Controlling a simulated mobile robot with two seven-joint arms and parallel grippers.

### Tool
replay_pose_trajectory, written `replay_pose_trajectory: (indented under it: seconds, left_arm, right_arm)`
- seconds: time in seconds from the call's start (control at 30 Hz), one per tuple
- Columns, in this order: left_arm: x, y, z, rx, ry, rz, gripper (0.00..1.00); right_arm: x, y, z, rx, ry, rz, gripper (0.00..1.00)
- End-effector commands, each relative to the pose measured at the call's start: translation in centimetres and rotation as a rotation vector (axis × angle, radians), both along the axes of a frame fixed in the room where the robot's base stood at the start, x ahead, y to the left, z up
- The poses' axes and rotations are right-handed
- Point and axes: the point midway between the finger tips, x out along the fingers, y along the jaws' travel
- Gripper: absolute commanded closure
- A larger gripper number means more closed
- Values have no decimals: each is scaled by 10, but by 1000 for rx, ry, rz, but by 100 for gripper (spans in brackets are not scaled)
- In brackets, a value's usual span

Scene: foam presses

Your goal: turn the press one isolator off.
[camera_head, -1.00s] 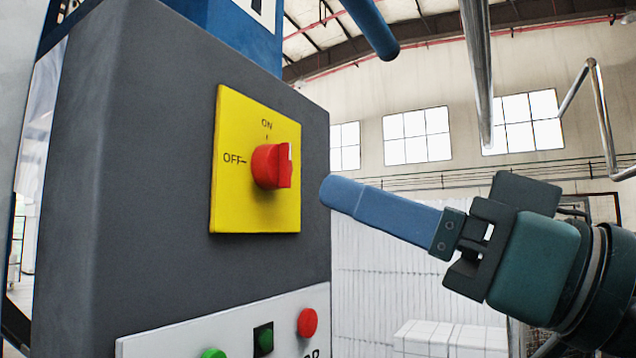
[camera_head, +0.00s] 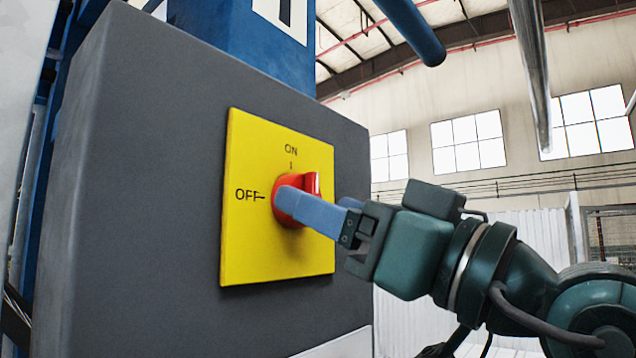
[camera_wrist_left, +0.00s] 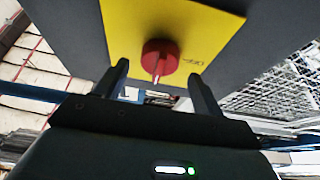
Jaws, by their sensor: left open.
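The press one isolator is a red rotary knob (camera_head: 313,184) on a yellow plate (camera_head: 245,255) with ON at the top and OFF at the left. Its grip ridge stands upright, in line with the ON mark. In the left wrist view the knob (camera_wrist_left: 160,58) appears upside down, its white line pointing down, away from OFF. My left gripper (camera_head: 300,203) is open at the knob, its near blue finger covering part of it. In the wrist view its fingertips (camera_wrist_left: 158,74) sit either side of the knob's lower edge; contact is unclear. My right gripper is not in view.
The plate is on a grey box (camera_head: 150,190) under a blue column (camera_head: 240,45) with a white number 1 label. A blue pipe (camera_head: 408,28) and a metal pipe (camera_head: 530,75) hang at the upper right. The box front left of the plate is clear.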

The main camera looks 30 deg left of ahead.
Motion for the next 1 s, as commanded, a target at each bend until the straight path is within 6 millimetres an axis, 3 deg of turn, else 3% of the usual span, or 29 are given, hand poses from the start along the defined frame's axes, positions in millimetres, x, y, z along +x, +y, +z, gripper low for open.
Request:
replay_pose_trajectory:
  seconds: [0.2,0.53,1.0]
  left_arm:
    - [2,20,9,1,1,0,31]
    - [2,23,9,0,1,-1,31]
    - [2,22,9,0,1,-1,70]
  right_arm:
    - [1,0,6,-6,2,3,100]
    - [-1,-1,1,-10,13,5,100]
    - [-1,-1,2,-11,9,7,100]
